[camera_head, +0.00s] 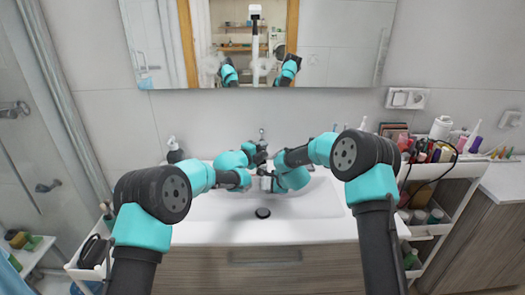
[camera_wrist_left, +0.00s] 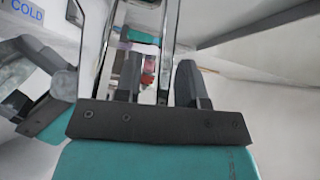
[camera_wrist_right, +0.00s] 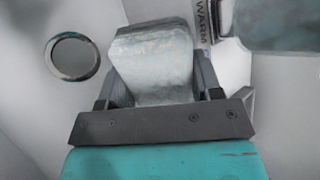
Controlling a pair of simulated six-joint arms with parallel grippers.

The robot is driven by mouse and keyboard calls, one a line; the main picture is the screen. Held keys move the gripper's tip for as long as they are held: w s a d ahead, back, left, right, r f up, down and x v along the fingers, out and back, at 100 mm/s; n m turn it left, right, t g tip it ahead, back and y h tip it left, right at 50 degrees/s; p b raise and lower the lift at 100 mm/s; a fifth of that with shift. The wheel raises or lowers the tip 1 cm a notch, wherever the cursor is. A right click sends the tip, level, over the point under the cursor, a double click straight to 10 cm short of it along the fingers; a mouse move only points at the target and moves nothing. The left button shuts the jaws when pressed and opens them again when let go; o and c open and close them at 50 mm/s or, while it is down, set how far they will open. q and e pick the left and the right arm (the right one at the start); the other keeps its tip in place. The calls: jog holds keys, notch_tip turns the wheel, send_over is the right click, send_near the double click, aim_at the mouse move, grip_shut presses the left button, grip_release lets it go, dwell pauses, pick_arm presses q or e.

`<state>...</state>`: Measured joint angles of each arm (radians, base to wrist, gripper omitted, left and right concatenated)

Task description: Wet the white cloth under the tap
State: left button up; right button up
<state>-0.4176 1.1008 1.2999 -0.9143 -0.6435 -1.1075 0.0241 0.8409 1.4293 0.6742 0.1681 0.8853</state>
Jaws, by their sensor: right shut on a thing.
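The white cloth (camera_wrist_right: 152,62) is a folded, pale grey-white bundle between the fingers of my right gripper (camera_wrist_right: 155,90), which is shut on it. In the head view my right gripper (camera_head: 266,176) holds it over the white sink, below my left gripper (camera_head: 262,152). The left gripper is at the tap (camera_head: 262,133), whose top shows just above it. In the left wrist view the left fingers (camera_wrist_left: 158,78) stand apart, with a chrome part of the tap (camera_wrist_left: 165,45) between and beyond them. I cannot make out running water.
The sink (camera_head: 215,207) has a dark drain (camera_head: 262,212), also in the right wrist view (camera_wrist_right: 73,57). A soap dispenser (camera_head: 175,152) stands behind left. A cart (camera_head: 455,168) crowded with cosmetics is at right. The front of the basin is clear.

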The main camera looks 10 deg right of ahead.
pick_arm(q)
jog(key=shift+a, duration=0.15)
jog(key=v, duration=1.1)
jog(key=shift+s+a, duration=0.3)
pick_arm(e)
jog(key=s+a, duration=0.2)
jog(key=s, duration=0.5)
jog(key=shift+s, duration=0.4)
dwell(0.5)
dwell(1.1)
dwell(0.3)
jog(key=s+a+r, duration=0.1)
jog(key=s+r, duration=0.3)
jog(key=shift+s, duration=0.4)
dwell(0.3)
dwell(0.4)
